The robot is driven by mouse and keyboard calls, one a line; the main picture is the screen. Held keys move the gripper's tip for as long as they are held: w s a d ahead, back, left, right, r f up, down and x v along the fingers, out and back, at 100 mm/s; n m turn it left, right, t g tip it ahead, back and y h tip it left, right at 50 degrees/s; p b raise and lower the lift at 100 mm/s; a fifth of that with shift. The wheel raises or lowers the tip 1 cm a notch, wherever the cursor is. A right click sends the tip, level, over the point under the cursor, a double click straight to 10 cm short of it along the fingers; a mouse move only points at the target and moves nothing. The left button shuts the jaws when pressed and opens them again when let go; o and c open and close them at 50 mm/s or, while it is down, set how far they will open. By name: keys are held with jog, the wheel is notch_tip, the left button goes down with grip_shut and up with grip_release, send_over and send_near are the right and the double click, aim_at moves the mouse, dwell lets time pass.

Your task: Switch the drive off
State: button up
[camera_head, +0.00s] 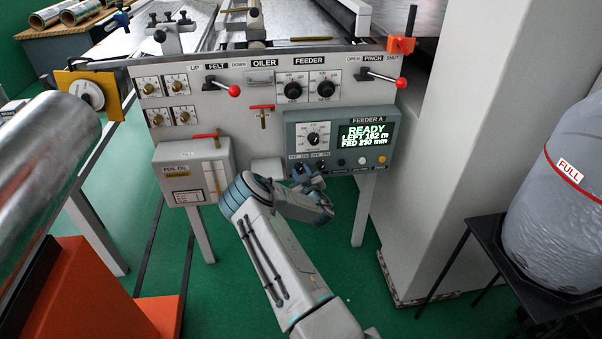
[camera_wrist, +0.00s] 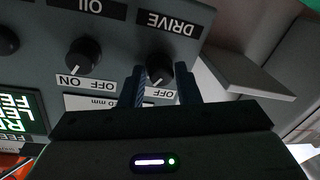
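The black DRIVE knob (camera_wrist: 159,71) shows upside down in the wrist view, with its DRIVE label (camera_wrist: 172,22) above it in the picture and an OFF label below it. Its white mark points down and slightly left; any ON label there is hidden by a finger. My gripper (camera_wrist: 163,82) is open, one finger on each side of the knob, with a gap on the right; contact on the left is unclear. In the head view, my gripper (camera_head: 308,178) is at the lower left of the FEEDER A panel (camera_head: 377,119) and partly hides the knobs.
The black OIL knob (camera_wrist: 83,56) is beside DRIVE, its mark towards ON. The foil oil box (camera_head: 185,178) is to the left. Red-tipped levers, such as the pinch lever (camera_head: 384,79), stick out above. Green floor lies below.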

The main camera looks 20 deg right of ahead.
jog(key=c, duration=0.4)
jog(key=shift+c, duration=0.2)
jog(key=shift+n+b, duration=0.35)
jog(key=shift+n, duration=0.05)
jog(key=n+b, duration=0.3)
jog(key=n, duration=0.1)
jog(key=shift+a+f+g+b, duration=0.1)
jog(key=shift+g+b, duration=0.3)
jog(key=n+b, duration=0.2)
jog(key=n, duration=0.1)
jog(key=shift+n+b, duration=0.3)
jog(key=shift+r+n+g+h+b, duration=0.25)
jog(key=shift+n+g+h+b, duration=0.15)
jog(key=shift+n+b, duration=0.85)
jog(key=shift+n, duration=0.25)
